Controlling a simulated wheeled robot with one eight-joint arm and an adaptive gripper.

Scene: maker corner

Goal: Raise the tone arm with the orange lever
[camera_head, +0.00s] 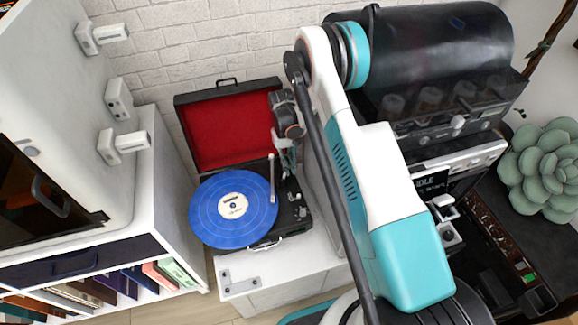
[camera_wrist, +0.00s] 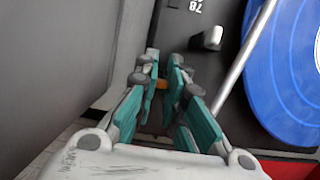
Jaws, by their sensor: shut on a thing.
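The record player stands open, with its black deck (camera_head: 293,203) and a blue record (camera_head: 230,207) on the platter; the record also shows in the wrist view (camera_wrist: 284,85). The silver tone arm (camera_head: 271,178) runs beside and partly over the record's edge, and in the wrist view it is a slanted rod (camera_wrist: 245,55). Whether its tip touches the record cannot be told. My gripper (camera_wrist: 166,70) points down at the deck's back right part. Its teal fingers are shut on the orange lever (camera_wrist: 162,85), which is mostly hidden between them. In the head view the lever is hidden.
The open red-lined lid (camera_head: 228,130) stands at the back of the player. A white cabinet (camera_head: 150,215) is on the left; a black drum machine (camera_head: 435,70) is on the right.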

